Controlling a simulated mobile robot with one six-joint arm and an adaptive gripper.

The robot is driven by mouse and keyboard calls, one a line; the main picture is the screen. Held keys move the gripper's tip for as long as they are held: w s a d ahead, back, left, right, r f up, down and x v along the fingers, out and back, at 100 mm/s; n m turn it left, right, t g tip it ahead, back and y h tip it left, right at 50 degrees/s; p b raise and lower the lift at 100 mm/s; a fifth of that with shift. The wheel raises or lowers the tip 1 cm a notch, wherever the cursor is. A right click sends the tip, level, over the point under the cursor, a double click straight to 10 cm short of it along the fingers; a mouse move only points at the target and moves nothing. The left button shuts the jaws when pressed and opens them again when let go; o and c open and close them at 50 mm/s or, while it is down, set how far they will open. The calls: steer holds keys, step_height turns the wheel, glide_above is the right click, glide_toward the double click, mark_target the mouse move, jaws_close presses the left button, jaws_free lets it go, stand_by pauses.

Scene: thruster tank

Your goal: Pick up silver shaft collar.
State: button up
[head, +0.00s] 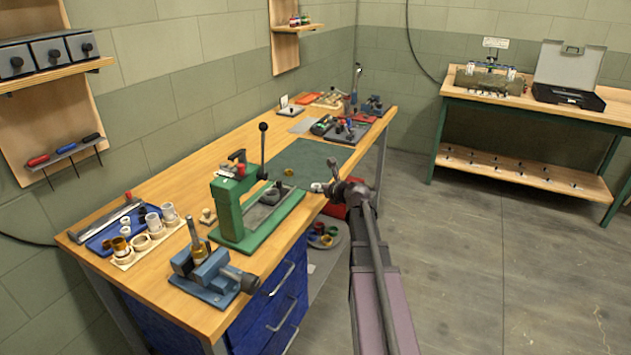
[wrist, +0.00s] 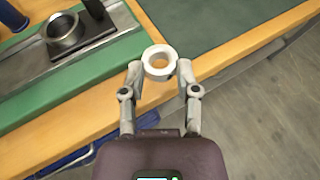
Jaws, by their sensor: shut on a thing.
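The silver shaft collar (wrist: 159,62) is a pale ring with a round hole, seen in the wrist view between my fingertips. My gripper (wrist: 160,72) is shut on it, one finger on each side. The collar is over the front edge strip of the wooden workbench (wrist: 118,117); I cannot tell its exact height above the wood. In the head view the collar (head: 317,187) is a small pale spot at the tip of my gripper (head: 325,188), by the bench's right edge.
A green press (head: 236,205) with a tall lever stands left of my gripper. A blue vise (head: 215,275) sits at the near corner. Open floor (head: 465,260) lies to the right.

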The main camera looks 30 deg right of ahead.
steer(key=shift+s+a+r, duration=0.1)
steer(key=shift+s, duration=1.05)
